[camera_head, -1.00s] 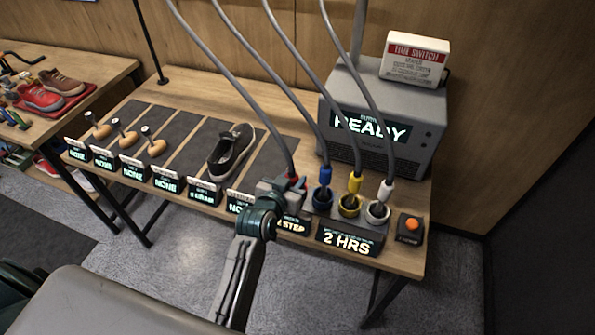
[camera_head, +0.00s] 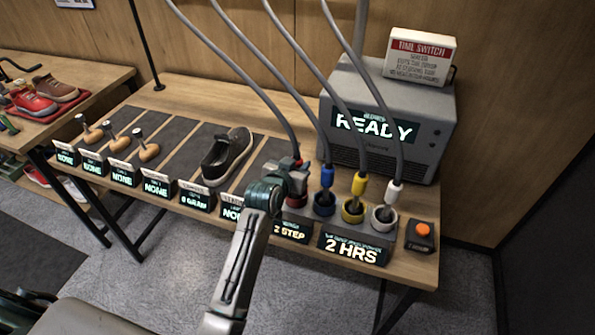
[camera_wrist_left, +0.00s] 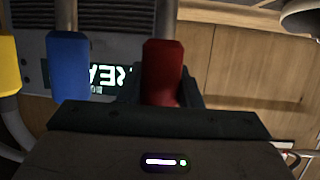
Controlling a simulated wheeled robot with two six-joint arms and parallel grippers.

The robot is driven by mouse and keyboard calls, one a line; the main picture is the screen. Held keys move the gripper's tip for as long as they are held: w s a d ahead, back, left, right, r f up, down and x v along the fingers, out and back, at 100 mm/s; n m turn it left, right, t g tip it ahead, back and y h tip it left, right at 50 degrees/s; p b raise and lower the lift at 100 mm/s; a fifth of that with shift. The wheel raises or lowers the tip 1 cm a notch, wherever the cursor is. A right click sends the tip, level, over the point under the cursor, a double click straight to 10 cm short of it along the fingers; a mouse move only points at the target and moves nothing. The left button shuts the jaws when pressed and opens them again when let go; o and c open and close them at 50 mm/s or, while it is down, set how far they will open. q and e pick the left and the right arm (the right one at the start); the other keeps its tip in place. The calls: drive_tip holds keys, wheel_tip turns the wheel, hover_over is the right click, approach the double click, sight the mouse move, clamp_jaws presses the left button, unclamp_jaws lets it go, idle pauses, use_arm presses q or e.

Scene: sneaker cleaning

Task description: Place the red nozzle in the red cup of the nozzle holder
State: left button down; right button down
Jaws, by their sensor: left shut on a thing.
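The red nozzle (camera_wrist_left: 162,72) is between the fingers of my left gripper (camera_wrist_left: 165,98) in the left wrist view, and the gripper is shut on it. In the head view my left gripper (camera_head: 292,180) is at the left end of the nozzle row, and a bit of the red nozzle (camera_head: 298,163) shows above it with its grey hose. The red cup (camera_head: 297,201) shows only partly, just under the gripper. I cannot tell whether the nozzle tip is inside it. My right gripper is not in view.
The blue nozzle (camera_head: 326,177), yellow nozzle (camera_head: 358,185) and white nozzle (camera_head: 393,193) stand in their cups to the right, close by. A grey machine (camera_head: 420,125) reading READY stands behind. A dark sneaker (camera_head: 227,155) lies to the left. Hoses hang above.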

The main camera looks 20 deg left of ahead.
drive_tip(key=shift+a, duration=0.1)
use_arm(q)
drive_tip(key=c, duration=1)
unclamp_jaws()
drive_tip(key=shift+f, duration=0.15)
drive_tip(key=shift+c, duration=0.2)
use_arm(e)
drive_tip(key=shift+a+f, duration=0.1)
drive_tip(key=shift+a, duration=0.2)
use_arm(q)
drive_tip(key=shift+r, duration=0.25)
drive_tip(key=shift+s, duration=0.3)
drive_tip(key=b+v, duration=0.2)
drive_tip(key=v, duration=0.9)
drive_tip(key=shift+s, duration=0.15)
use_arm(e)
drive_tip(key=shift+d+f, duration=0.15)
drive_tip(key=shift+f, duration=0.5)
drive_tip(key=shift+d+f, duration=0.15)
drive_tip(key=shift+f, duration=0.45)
use_arm(q)
drive_tip(key=shift+a, duration=0.15)
